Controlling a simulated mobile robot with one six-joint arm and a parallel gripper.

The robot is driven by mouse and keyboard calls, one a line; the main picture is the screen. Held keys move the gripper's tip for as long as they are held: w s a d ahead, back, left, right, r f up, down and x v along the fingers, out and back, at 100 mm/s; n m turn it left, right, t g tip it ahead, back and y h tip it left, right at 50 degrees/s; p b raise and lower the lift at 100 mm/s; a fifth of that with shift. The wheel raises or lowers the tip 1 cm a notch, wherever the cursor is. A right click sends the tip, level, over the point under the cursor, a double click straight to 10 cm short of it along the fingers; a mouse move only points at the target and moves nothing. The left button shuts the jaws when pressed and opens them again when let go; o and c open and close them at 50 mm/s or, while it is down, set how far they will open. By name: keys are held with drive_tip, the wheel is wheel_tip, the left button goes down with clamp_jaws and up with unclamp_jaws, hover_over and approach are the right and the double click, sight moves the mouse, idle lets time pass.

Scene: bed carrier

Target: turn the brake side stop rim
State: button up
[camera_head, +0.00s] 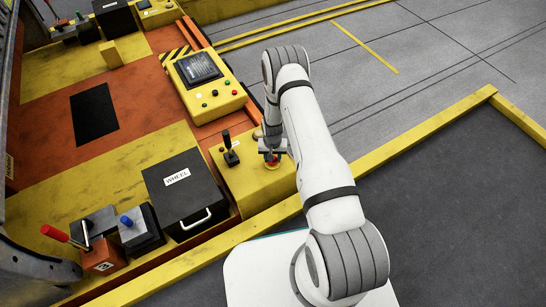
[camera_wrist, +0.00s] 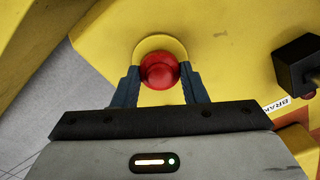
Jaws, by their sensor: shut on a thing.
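The brake side stop (camera_wrist: 160,70) is a round red button with a yellow collar (camera_wrist: 158,42) on the yellow brake panel. In the wrist view my gripper (camera_wrist: 160,82) has its two dark blue fingers on the left and right of the red button, shut on its rim. The head view shows my gripper (camera_head: 271,155) over the right part of the yellow brake panel (camera_head: 258,198), with the red button (camera_head: 271,160) small and partly covered by the fingers. A "BRAK..." label (camera_wrist: 276,104) is partly visible to the right of the button.
A black joystick lever (camera_head: 230,152) stands just left of my gripper; it also shows at the right in the wrist view (camera_wrist: 300,65). A dark "WHEEL" box (camera_head: 183,192), a blue-knobbed lever (camera_head: 127,221) and a red lever (camera_head: 55,234) lie further left. A screen console (camera_head: 210,90) stands behind.

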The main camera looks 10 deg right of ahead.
drive_tip(key=shift+w, duration=0.1)
drive_tip(key=o, duration=1)
drive_tip(key=shift+r+p, duration=1.5)
drive_tip(key=shift+r, duration=2.4)
drive_tip(key=shift+r, duration=0.3)
drive_tip(key=s+r+n+t+p, duration=0.15)
drive_tip(key=r+p, duration=0.55)
drive_tip(key=r, duration=1.6)
drive_tip(key=s+r+p, duration=0.3)
drive_tip(key=r+p, duration=0.5)
drive_tip(key=r, duration=1.5)
drive_tip(key=shift+n+t, duration=0.55)
drive_tip(key=s+r+p, duration=0.5)
drive_tip(key=s+r, duration=0.3)
drive_tip(key=r, duration=0.3)
drive_tip(key=s+r+p, duration=0.5)
drive_tip(key=s+r, duration=0.3)
drive_tip(key=r, duration=0.3)
drive_tip(key=s+d+r+p, duration=0.1)
drive_tip(key=s+r+p, duration=0.4)
drive_tip(key=s+r, duration=0.3)
drive_tip(key=shift+w+p+v, duration=0.2)
drive_tip(key=shift+v, duration=0.6)
drive_tip(key=shift+w+p+v, duration=0.15)
drive_tip(key=shift+p+v, duration=0.05)
drive_tip(key=shift+v, duration=0.6)
